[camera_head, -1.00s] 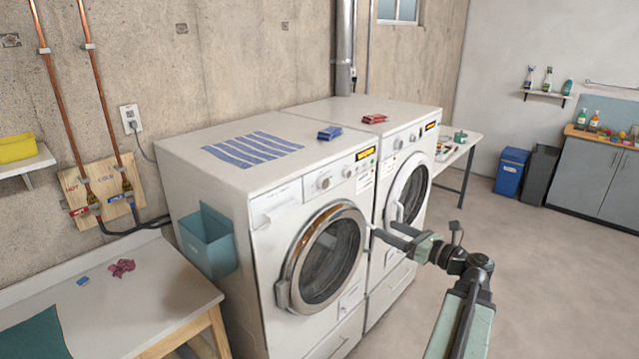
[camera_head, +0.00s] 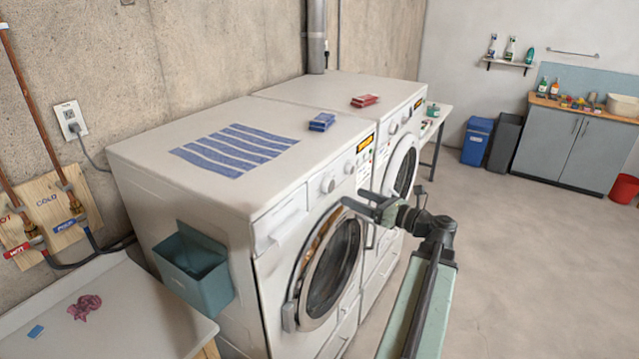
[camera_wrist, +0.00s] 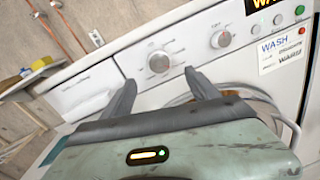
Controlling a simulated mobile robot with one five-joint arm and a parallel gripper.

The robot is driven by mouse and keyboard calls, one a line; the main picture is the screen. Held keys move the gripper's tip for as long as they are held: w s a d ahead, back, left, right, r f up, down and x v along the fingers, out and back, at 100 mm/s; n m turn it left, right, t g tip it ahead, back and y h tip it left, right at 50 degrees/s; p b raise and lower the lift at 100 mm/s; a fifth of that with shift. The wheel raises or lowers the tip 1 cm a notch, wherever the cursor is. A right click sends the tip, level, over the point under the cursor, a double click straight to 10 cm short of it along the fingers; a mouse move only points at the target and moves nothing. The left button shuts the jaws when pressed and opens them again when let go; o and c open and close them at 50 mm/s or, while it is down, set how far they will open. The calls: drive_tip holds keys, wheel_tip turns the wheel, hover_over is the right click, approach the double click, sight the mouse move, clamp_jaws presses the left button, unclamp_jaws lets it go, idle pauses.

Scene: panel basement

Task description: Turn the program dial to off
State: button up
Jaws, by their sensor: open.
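The near white washer (camera_head: 285,205) has two round knobs on its control panel. The larger left knob (camera_head: 328,183) also shows in the wrist view (camera_wrist: 158,62), with small marks around it. The smaller right knob (camera_head: 349,166) also shows there (camera_wrist: 221,39). Neither knob's name nor its setting can be read; the larger may be the program dial. My gripper (camera_head: 356,201) is open and empty in front of the washer's panel. In the wrist view its two dark fingers (camera_wrist: 160,80) point towards the larger knob, which appears just beyond and between their tips, apparently untouched.
An orange display (camera_head: 365,143), a WASH label and a green and a red button lie right of the knobs. The round door (camera_head: 332,262) is below. A second white machine (camera_head: 402,165) stands beyond. Open floor (camera_head: 510,270) lies to the right.

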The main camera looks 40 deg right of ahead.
sight(331, 188)
drive_tip(key=w, duration=0.2)
drive_tip(key=w+a, duration=0.1)
drive_tip(key=w, duration=0.5)
drive_tip(key=shift+w+a, duration=0.1)
drive_tip(key=shift+a, duration=0.15)
drive_tip(key=c, duration=1.3)
drive_tip(key=shift+a, duration=0.1)
drive_tip(key=shift+c, duration=0.3)
